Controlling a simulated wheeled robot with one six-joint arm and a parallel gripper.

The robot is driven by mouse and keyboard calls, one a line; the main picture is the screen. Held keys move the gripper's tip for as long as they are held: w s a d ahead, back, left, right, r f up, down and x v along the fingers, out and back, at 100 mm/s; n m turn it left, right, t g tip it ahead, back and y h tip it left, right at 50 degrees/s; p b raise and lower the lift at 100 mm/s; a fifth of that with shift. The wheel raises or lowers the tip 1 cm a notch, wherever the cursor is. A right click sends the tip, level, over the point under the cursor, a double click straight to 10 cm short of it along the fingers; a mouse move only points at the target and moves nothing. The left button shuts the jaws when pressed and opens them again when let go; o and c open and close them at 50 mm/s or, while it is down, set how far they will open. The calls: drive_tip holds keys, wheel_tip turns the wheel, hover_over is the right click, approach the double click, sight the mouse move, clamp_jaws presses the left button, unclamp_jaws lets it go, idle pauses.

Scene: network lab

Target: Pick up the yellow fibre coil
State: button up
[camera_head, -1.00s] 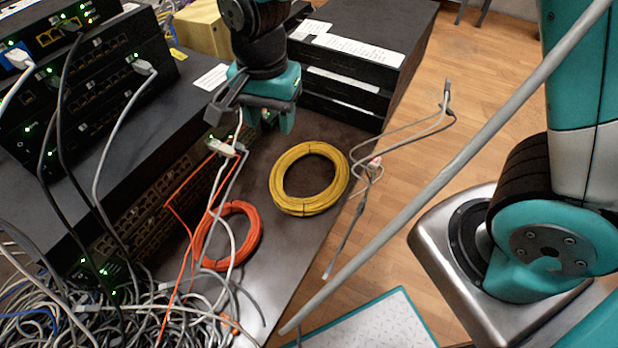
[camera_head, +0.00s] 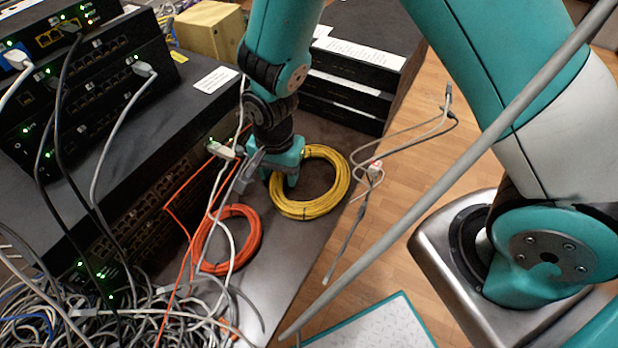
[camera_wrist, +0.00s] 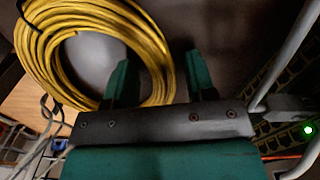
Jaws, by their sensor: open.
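The yellow fibre coil (camera_head: 341,190) lies flat on the dark table, tied in places. My gripper (camera_head: 280,180) is over its left side and hides part of the ring. In the wrist view the coil (camera_wrist: 62,22) fills the upper left. There my gripper (camera_wrist: 158,62) has its two green fingers apart, with one side of the ring showing between them. One finger appears over the coil's open middle, the other outside the ring. I cannot tell how far the fingertips are above the table.
An orange coil (camera_head: 255,238) lies just left of and nearer than the yellow one. Stacked network switches (camera_head: 105,125) with cables stand at the left. Black boxes (camera_head: 345,85) stand behind. Loose grey cables (camera_head: 420,133) hang past the table's right edge.

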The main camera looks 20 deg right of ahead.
drive_tip(key=c, duration=0.9)
clamp_jaws()
